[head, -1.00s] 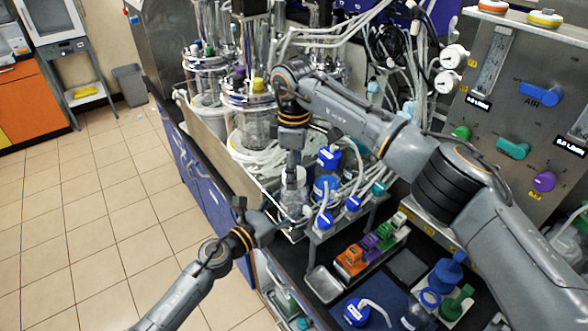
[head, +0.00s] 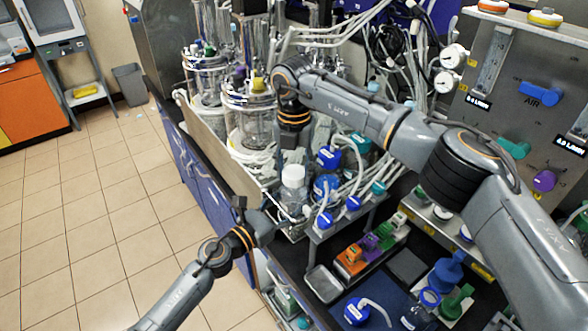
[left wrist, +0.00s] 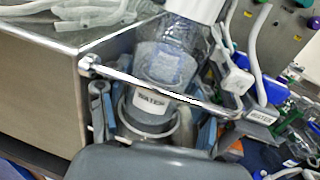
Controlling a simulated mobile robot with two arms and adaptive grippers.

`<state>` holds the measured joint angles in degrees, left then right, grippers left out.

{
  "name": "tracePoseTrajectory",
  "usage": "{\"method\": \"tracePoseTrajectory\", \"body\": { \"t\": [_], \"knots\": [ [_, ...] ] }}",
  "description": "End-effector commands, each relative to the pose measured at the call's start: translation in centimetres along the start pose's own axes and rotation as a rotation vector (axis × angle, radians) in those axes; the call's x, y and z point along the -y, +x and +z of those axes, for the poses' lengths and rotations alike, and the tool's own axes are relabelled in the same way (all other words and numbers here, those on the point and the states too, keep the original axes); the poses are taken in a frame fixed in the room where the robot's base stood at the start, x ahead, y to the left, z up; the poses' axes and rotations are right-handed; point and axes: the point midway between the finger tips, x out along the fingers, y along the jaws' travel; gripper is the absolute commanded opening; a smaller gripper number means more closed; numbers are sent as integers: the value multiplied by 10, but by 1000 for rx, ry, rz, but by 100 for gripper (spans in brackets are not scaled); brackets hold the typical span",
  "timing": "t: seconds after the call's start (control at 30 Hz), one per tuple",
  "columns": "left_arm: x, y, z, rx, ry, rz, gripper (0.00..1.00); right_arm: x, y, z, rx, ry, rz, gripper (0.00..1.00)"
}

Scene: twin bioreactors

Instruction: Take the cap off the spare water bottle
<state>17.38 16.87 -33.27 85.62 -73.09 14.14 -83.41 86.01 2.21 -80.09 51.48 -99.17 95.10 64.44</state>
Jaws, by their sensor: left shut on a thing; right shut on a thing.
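The spare water bottle (head: 293,201) is clear, with a wide white top that looks like its cap (head: 293,174). It stands at the front edge of the bench. In the left wrist view the clear bottle (left wrist: 168,62) bears a WATER band, and the white cap (left wrist: 195,8) is cut by the top edge. My left gripper (head: 275,213) is shut on the bottle from the left, low on its body. My right arm's wrist is above and behind the bottle.
Blue-capped bottles (head: 328,157) with tubing stand right beside the bottle. A metal rail (left wrist: 165,88) crosses in front of it in the left wrist view. Glass bioreactors (head: 248,112) stand behind. A small metal tray (head: 323,284) lies at the front.

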Motion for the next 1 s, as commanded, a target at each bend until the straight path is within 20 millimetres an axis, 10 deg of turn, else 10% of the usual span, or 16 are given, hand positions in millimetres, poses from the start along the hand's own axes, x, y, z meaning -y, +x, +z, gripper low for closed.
{"method": "tracePoseTrajectory", "body": {
  "t": [1.0],
  "knots": [
    [1, 0, 1, 2, 1, -2, 0, 1, -2, 4, 3, -1955, -7, 11]
  ]
}}
